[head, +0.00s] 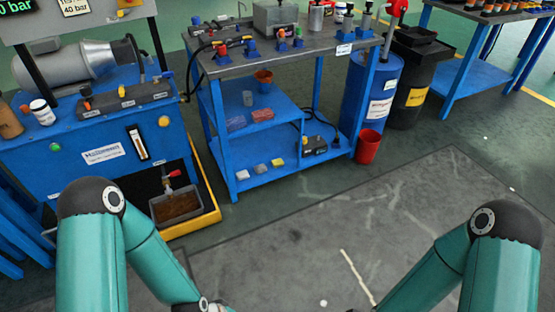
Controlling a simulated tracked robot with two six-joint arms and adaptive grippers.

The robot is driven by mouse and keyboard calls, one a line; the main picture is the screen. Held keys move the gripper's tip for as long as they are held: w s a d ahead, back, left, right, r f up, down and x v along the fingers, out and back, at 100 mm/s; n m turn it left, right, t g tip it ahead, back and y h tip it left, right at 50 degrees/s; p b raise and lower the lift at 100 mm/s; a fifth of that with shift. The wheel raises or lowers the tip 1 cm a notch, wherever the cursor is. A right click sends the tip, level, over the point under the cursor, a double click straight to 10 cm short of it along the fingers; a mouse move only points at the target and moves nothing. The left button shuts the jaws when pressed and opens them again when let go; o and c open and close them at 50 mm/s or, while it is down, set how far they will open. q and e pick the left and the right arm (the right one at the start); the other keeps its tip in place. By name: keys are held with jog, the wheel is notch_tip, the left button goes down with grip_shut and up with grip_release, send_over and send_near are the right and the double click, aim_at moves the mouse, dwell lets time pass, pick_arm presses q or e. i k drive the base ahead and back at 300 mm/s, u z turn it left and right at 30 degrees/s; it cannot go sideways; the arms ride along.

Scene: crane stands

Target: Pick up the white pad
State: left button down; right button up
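Three small pads lie in a row on the bottom shelf of the blue cart (207,135). The leftmost is a white pad (242,175), the middle one is light grey (260,168) and the right one is yellow (278,162). They lie near the shelf's front edge with small gaps between them. Both my arms reach down past the bottom of the head view. Neither gripper shows, so what they hold cannot be seen.
A black device (314,145) sits right on the bottom shelf. A red bucket (368,146) stands right of the cart. The floor in front is clear.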

aim_at(243, 175)
jog(key=u, duration=0.2)
jog(key=i, duration=1.35)
jog(key=u, duration=0.8)
jog(key=i, duration=0.4)
jog(key=u, duration=0.4)
jog(key=k, duration=0.9)
jog(key=u, duration=0.15)
jog(key=i, duration=0.9)
jog(key=z, duration=0.05)
